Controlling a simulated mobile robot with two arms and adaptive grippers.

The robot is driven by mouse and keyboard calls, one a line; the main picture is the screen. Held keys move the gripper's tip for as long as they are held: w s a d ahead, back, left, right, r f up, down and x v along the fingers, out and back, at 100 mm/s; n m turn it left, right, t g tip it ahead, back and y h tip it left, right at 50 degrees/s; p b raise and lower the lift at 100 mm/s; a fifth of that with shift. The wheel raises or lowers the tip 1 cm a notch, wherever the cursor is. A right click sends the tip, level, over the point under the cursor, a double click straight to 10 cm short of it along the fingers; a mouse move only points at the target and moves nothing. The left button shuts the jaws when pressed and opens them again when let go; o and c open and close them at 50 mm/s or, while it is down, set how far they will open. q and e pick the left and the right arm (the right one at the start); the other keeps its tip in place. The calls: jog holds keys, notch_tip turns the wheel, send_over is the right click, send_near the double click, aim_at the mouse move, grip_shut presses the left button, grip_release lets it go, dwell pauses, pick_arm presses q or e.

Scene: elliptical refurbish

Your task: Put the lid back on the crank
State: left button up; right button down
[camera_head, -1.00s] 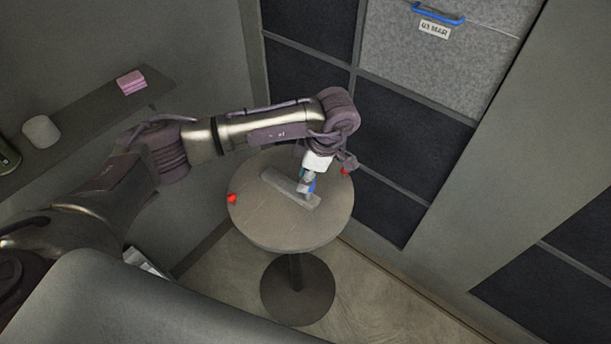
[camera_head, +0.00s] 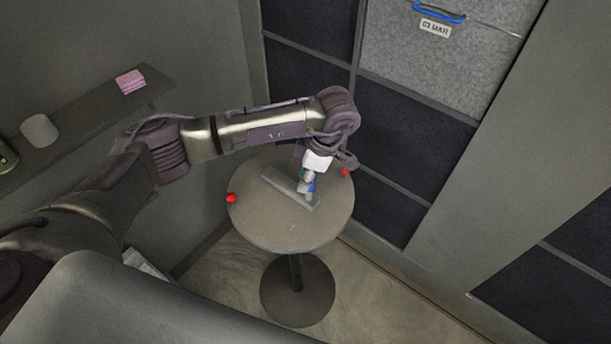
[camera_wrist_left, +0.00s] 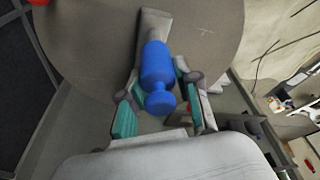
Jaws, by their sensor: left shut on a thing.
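A flat grey bar (camera_head: 283,183), which looks like the crank, lies on a round table (camera_head: 285,230). My left gripper (camera_head: 309,182) points down over its right end. In the left wrist view, a blue rounded piece with a narrow neck (camera_wrist_left: 158,68) sits between the teal-padded fingers of the left gripper (camera_wrist_left: 163,108), which is shut on it. The grey bar (camera_wrist_left: 153,24) extends beyond the blue piece there. I cannot tell whether the blue piece touches the bar, or whether it is the lid. Two small red pieces lie near the table's edge, one at left (camera_head: 231,198), one at right (camera_head: 345,172).
A wall shelf (camera_head: 75,130) at the left holds a pink stack (camera_head: 130,81) and a white cup-like item (camera_head: 39,130). A panelled wall with a grey drawer front (camera_head: 450,55) stands behind the table. The table's front half is clear.

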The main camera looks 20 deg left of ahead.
dwell(0.6)
dwell(0.3)
pick_arm(q)
jog(key=o, duration=0.8)
jog(key=shift+o, duration=0.4)
jog(key=o, duration=0.4)
jog(key=shift+o, duration=0.2)
jog(key=shift+r+p, duration=1.4)
jog(key=shift+r, duration=2.1)
